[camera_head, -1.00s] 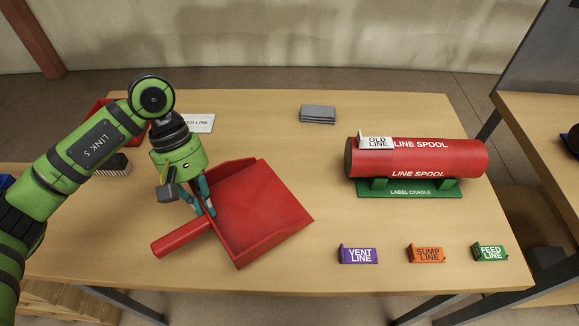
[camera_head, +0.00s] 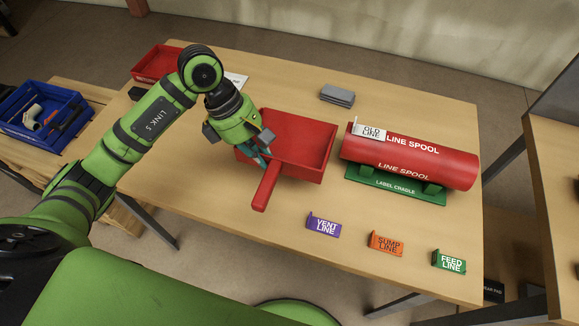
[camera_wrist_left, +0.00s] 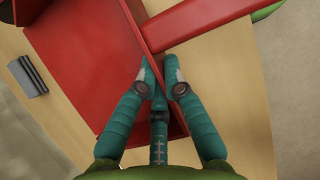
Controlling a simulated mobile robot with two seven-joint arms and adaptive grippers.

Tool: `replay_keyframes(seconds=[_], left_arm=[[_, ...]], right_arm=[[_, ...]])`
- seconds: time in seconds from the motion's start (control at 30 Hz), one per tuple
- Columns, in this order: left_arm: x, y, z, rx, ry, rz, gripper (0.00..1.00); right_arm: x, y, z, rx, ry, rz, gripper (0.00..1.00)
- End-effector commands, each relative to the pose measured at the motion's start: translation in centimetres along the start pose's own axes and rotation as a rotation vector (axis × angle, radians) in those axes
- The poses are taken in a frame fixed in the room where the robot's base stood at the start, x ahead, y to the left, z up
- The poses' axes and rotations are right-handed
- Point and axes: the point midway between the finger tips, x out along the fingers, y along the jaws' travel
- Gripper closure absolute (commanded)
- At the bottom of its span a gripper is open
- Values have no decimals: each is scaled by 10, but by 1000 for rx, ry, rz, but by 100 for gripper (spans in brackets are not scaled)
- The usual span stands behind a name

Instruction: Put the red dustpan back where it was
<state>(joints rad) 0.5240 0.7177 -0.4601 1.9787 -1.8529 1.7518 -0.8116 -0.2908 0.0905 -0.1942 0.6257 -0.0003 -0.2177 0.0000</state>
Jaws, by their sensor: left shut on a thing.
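The red dustpan (camera_head: 302,137) is over the middle of the table, left of the red line spool, with its handle (camera_head: 267,187) pointing toward the table's front edge. My right gripper is not in view.
The red line spool (camera_head: 433,163) lies on a green label cradle (camera_head: 390,185). Purple, orange and green labels (camera_head: 386,243) stand along the front edge. A grey folded cloth (camera_head: 338,95) lies behind.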

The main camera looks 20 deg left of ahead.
Motion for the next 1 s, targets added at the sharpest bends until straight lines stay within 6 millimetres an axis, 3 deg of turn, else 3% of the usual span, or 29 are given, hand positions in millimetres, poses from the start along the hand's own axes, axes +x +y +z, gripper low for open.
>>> replay_keyframes(seconds=[0.2,0.53,0.97,1.0], left_arm=[[34,-1,-14,-2,-1,-4,100],[69,-1,-30,0,-1,-4,100],[79,0,-35,4,1,0,100],[79,0,-35,3,1,-1,87]], right_arm=[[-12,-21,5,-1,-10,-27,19],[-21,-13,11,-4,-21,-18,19],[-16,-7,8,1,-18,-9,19],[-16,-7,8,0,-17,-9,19]])
